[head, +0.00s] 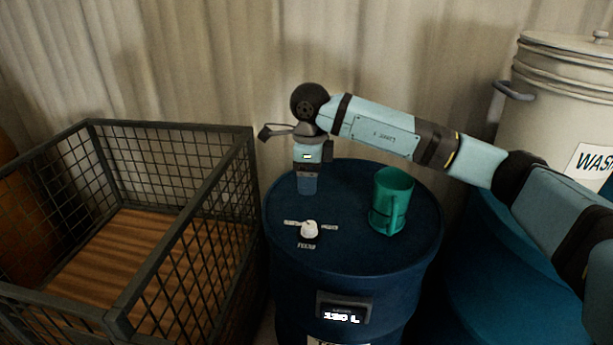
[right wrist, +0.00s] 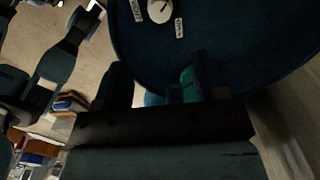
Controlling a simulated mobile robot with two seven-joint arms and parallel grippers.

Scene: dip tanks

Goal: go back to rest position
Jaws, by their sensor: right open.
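My right gripper (head: 307,188) hangs pointing down over the back left of the blue drum's lid (head: 340,260). Its fingers also show in the right wrist view (right wrist: 160,80), apart, and I see nothing held between them. A green mug (head: 390,203) stands on the lid to the right of the gripper, apart from it in the head view. A green piece, apparently the mug, shows partly behind a finger in the right wrist view (right wrist: 186,86). A white knob (head: 309,229) with small labels sits on the lid in front of the gripper. I do not make out my left gripper.
A wire-mesh crate (head: 190,255) with a wooden floor stands left of the drum. A white lidded bucket marked "WASH" (head: 560,95) stands at the right on another blue drum (head: 480,270). A pale curtain (head: 200,60) hangs behind. The drum's front carries a lit display (head: 343,309).

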